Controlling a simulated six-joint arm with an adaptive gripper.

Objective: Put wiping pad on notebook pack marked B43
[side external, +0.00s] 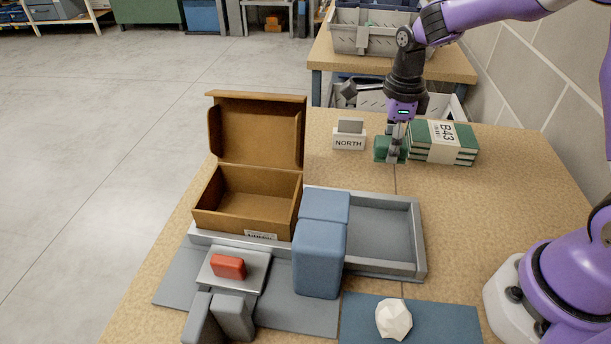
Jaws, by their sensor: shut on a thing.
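The notebook pack marked B43 (464,148) lies at the back right of the table, a stack of green notebooks with a pale band that reads B43. My gripper (396,157) points down just left of the pack. It is shut on a small green block (382,149), which I take for the wiping pad. The fingers hide part of the pad. The pad is beside the pack, not over it; I cannot tell whether its underside touches the table. The top of the pack is bare.
A NORTH sign (348,138) stands left of the pad. An open cardboard box (226,215), a grey tray (418,235), blue blocks (319,260), a red block (228,266) and a white faceted object (393,319) fill the front. The table right of centre is clear.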

